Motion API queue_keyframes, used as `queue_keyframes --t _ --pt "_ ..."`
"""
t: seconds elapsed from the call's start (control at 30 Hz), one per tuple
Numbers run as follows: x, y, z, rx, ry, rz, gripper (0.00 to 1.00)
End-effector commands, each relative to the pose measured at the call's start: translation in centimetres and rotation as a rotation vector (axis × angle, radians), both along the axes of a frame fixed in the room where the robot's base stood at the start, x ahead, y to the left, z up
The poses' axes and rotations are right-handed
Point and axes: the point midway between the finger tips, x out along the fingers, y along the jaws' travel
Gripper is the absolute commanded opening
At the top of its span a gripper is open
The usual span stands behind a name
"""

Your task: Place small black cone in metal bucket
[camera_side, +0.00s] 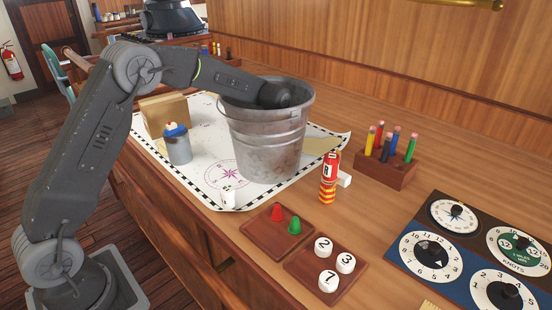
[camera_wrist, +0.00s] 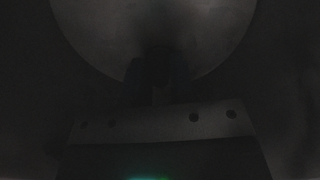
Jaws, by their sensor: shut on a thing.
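The metal bucket (camera_side: 268,140) stands upright on the chart. My arm reaches over its rim, and my gripper is down inside, hidden by the bucket wall in the side view. In the very dark wrist view, my gripper (camera_wrist: 157,72) points at the round bucket floor (camera_wrist: 205,35). A dark shape between the fingertips, the small black cone (camera_wrist: 158,58), is held there; its outline is barely visible. Whether it touches the floor cannot be told. A wooden tray (camera_side: 262,236) in front of the bucket holds a red cone (camera_side: 277,213) and a green cone (camera_side: 294,227).
A grey can (camera_side: 178,149) stands left of the bucket on the chart (camera_side: 212,187). A red-and-yellow stack (camera_side: 328,190) stands right of it. A pencil block (camera_side: 385,174), a tray of numbered discs (camera_side: 325,284) and dial panels (camera_side: 437,270) lie to the right.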

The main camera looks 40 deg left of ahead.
Motion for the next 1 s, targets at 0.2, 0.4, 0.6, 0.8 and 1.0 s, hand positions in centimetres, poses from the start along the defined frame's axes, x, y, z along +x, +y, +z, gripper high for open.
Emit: queue_keyframes --t 0.2,0.4,0.6,0.8,1.0 --pt "0.0 0.0 -0.2 0.000 0.000 0.000 0.35" --pt "0.0 0.0 -0.2 0.000 0.000 0.000 0.48" --pt "0.0 0.0 -0.1 0.000 0.000 0.000 0.48" --pt "0.1 0.0 2.2 0.000 -0.005 0.000 0.48" --pt "0.0 0.0 6.5 0.000 -0.004 0.000 0.48"
